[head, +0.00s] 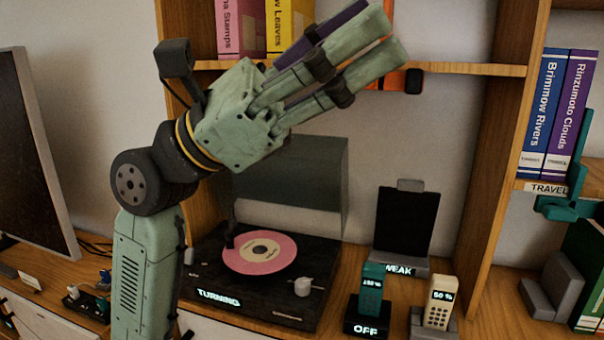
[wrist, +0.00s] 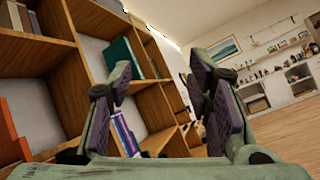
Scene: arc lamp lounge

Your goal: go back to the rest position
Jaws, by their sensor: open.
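My gripper (head: 362,50) is raised in front of the wooden shelf unit in the head view, its fingers pointing up and to the right. In the wrist view my gripper (wrist: 160,95) has its two fingers well apart, with purple inner pads and nothing between them. My arm comes up from the lower left in the head view, left of the record player. The gripper looks apart from the shelf and the books, though its distance from the upper shelf is hard to tell.
A record player (head: 210,265) with a pink record (head: 259,253) stands below my gripper. Two handsets, one teal (head: 371,289) and one cream (head: 438,303), stand in docks to its right. A screen (head: 28,150) stands left. Open floor (wrist: 285,132) shows right in the wrist view.

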